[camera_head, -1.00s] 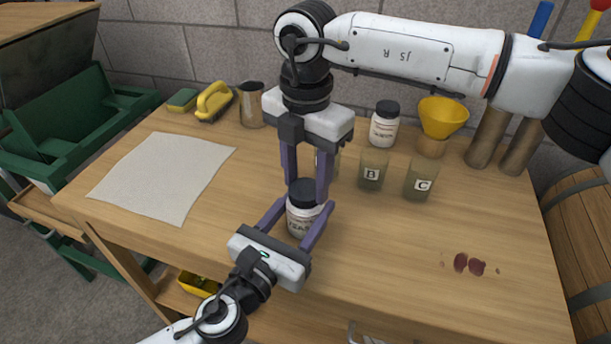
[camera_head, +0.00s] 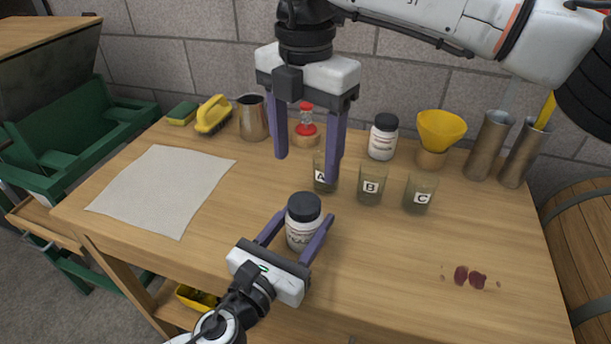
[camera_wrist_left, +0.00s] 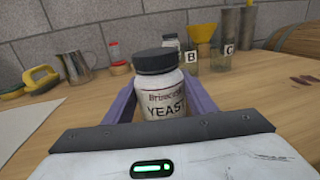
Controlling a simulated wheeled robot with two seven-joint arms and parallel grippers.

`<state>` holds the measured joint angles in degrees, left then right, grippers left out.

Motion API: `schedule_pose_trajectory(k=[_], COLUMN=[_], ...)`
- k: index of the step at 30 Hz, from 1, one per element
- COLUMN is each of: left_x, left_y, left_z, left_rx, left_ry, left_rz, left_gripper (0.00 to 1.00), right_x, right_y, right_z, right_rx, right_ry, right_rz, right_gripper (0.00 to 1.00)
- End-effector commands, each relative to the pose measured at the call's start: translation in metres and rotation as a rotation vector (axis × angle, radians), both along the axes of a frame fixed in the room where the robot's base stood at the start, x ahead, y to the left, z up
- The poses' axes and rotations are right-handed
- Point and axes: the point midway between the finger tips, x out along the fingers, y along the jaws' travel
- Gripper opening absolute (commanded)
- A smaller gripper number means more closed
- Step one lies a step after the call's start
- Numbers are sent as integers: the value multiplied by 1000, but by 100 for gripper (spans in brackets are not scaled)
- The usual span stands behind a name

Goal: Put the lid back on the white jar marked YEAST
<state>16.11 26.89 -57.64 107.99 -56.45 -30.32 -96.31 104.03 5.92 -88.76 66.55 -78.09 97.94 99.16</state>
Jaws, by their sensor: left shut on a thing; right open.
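The white jar marked YEAST (camera_head: 299,236) stands upright on the workbench, and its label reads clearly in the left wrist view (camera_wrist_left: 165,98). The black lid (camera_head: 304,207) sits on top of the jar's mouth and looks level; it also shows in the left wrist view (camera_wrist_left: 155,61). Whether it is screwed tight cannot be told. My left gripper (camera_head: 294,232) is shut on the jar's body from the front, with a finger on each side. My right gripper (camera_head: 307,168) is open and empty, above and behind the jar, clear of the lid.
Behind the jar stand glasses marked A (camera_head: 325,176), B (camera_head: 371,187) and C (camera_head: 419,195). Another white jar with a black lid (camera_head: 382,138) and a yellow funnel (camera_head: 441,131) stand further back. A pale cloth (camera_head: 163,190) lies left. Dark red stains (camera_head: 469,277) mark the right side.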

Motion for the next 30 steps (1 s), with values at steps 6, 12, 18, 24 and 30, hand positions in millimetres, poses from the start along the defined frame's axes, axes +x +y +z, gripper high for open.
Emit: schedule_pose_trajectory(k=[6,12,18,24,30], left_x=[0,0,0,0,-1], left_y=[0,0,0,0,0], left_z=[-1,-1,-1,0,0], left_rx=[0,0,0,0,0], left_ry=[1,1,1,1,1], left_rz=[1,1,1,0,0], left_gripper=[0,0,52,73,73], right_x=[0,0,0,0,0], right_y=[0,0,0,0,0], right_z=[30,37,36,36,36], right_rx=[0,0,0,0,0], right_ry=[-1,0,0,0,0], right_rz=[0,0,0,0,0], right_gripper=[65,65,65,65,65])
